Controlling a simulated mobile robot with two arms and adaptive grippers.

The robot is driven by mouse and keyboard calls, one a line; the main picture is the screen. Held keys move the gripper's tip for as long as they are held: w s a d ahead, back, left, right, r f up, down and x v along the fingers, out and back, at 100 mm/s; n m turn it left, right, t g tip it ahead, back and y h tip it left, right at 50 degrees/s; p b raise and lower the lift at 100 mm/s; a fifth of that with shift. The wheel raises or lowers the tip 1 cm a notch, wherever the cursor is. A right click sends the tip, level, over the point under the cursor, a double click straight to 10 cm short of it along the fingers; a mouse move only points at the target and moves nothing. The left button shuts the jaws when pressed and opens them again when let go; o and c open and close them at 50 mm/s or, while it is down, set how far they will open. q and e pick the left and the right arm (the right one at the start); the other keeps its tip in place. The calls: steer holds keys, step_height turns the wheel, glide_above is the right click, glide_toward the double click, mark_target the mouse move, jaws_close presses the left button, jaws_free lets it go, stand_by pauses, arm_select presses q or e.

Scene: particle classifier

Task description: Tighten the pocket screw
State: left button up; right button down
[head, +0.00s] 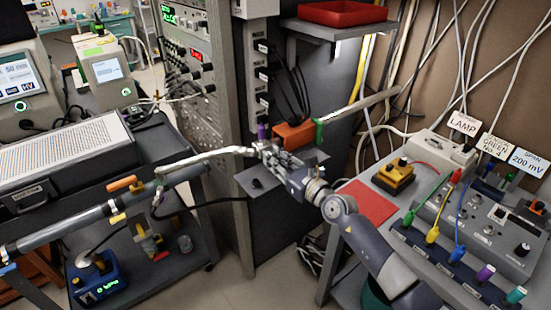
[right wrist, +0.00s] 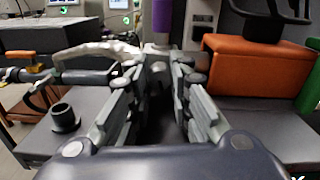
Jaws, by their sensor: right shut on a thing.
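My right gripper (head: 268,151) reaches in over a small dark shelf beside the rack, and its fingers are shut on a small grey part. The fingertips show in the right wrist view (right wrist: 160,62). A purple upright piece (head: 261,131) stands just beyond or above the fingertips and also shows in the wrist view (right wrist: 162,15). A silvery bent pipe (head: 205,156) runs from the left up to the fingertips. The held part is mostly hidden by the fingers. I cannot tell whether it is the pocket screw. My left gripper is not in view.
An orange block (head: 295,135) with a green end piece (head: 319,131) sits close right of the fingers. A black knob-like piece (head: 256,183) stands on the shelf (head: 283,178). A bench with a red mat (head: 368,202) and switch boxes (head: 470,212) lies right.

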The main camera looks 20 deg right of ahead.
steer(key=shift+m+p, duration=0.5)
steer(key=shift+m, duration=0.6)
steer(key=c, duration=1.7)
jaws_free()
steer(key=v, duration=1.2)
steer(key=shift+f, duration=0.15)
